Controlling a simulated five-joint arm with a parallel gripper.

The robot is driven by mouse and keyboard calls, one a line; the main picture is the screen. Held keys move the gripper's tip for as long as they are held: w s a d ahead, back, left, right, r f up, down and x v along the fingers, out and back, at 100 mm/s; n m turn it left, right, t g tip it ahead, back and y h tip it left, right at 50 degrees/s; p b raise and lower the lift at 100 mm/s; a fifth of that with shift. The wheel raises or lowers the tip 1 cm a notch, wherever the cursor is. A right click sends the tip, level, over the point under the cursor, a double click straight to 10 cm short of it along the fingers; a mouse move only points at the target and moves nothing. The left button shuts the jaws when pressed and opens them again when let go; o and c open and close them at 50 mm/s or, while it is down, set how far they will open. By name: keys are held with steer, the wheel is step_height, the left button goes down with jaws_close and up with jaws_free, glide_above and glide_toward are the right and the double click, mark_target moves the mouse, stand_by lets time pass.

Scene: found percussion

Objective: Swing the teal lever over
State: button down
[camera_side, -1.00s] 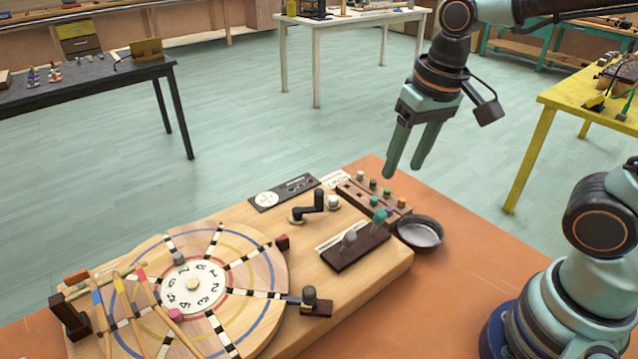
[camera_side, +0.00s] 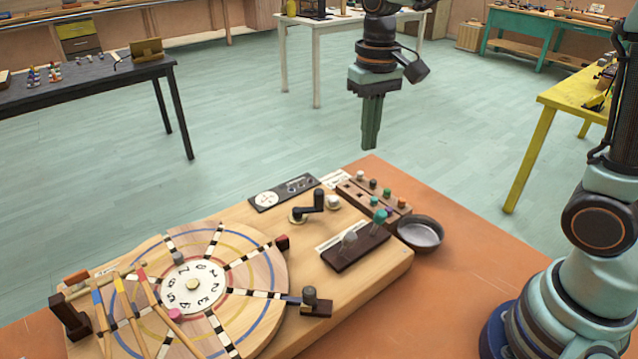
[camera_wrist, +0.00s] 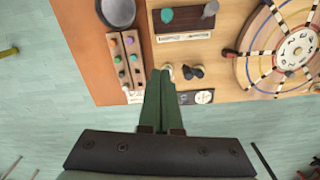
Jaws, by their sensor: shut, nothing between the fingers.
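The teal lever (camera_side: 380,217) stands at the right end of a dark brown block (camera_side: 355,250) on the wooden board, with a grey lever (camera_side: 349,240) to its left. In the wrist view the teal lever (camera_wrist: 167,15) shows near the top, left of the grey lever (camera_wrist: 210,9). My gripper (camera_side: 370,146) is shut and empty. It points down, well above the far edge of the board, apart from the lever. In the wrist view its fingertips (camera_wrist: 160,72) lie together, below the block in the picture.
A wheel (camera_side: 193,284) with mallets takes the board's left side. A black crank (camera_side: 308,207) and white knob (camera_side: 333,202) stand behind the block. A peg rack (camera_side: 374,199) and dark round dish (camera_side: 420,233) sit to the right. The space around my gripper is clear.

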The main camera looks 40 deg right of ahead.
mark_target(376, 223)
steer(key=s+f, duration=0.1)
steer(key=f, duration=0.5)
steer(key=s+a+f, duration=0.1)
steer(key=f, duration=0.3)
steer(key=shift+s, duration=0.3)
steer(key=shift+s+a+f, duration=0.1)
steer(key=shift+s+a, duration=0.05)
steer(key=shift+s, duration=0.5)
